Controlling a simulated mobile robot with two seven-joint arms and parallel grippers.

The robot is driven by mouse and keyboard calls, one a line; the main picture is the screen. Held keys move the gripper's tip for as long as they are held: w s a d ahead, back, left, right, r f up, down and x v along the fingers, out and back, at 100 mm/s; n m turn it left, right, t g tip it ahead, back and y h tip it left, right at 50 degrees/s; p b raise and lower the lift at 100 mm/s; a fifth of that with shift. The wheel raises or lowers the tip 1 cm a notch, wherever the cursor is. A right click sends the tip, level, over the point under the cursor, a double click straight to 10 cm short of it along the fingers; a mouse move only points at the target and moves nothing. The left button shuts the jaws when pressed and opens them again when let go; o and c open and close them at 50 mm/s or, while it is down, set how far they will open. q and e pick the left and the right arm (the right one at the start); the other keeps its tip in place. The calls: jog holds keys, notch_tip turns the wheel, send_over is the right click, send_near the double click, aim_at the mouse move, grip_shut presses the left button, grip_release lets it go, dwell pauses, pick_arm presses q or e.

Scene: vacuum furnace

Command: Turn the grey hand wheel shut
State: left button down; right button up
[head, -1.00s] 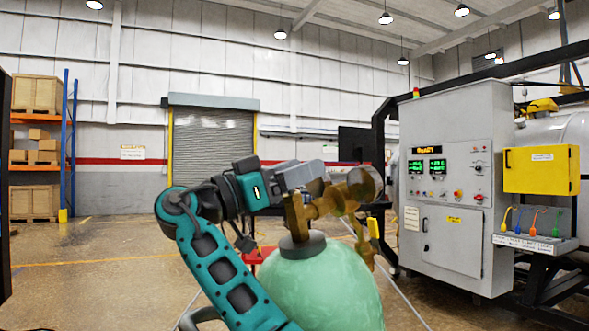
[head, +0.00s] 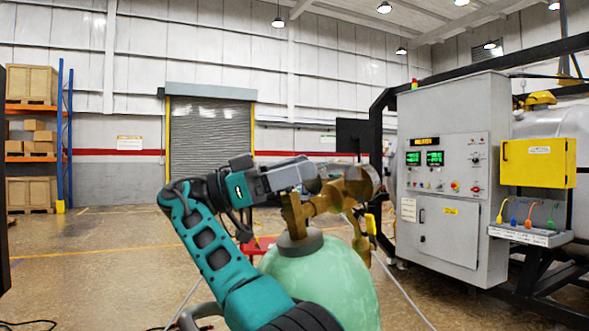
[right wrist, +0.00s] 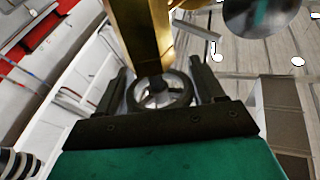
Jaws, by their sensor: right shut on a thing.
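A green gas cylinder (head: 325,283) with a grey collar (head: 299,243) carries a brass valve (head: 330,198) in front of me. My right gripper (head: 308,179) reaches in from the left at the valve's left side. In the right wrist view the round grey hand wheel (right wrist: 162,98) sits between the two dark fingers of that gripper (right wrist: 160,72), which is shut on it. The brass valve body (right wrist: 142,35) rises beyond the wheel. In the head view the fingers and valve hide most of the wheel. My left gripper is not in view.
A grey control cabinet (head: 448,243) with green displays stands to the right, with a yellow box (head: 538,162) beside it. A red object (head: 258,245) shows behind the cylinder. Shelving with crates (head: 32,84) is far left. The floor between is mostly open.

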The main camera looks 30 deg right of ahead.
jog(key=o, duration=1)
jog(key=shift+d, duration=0.1)
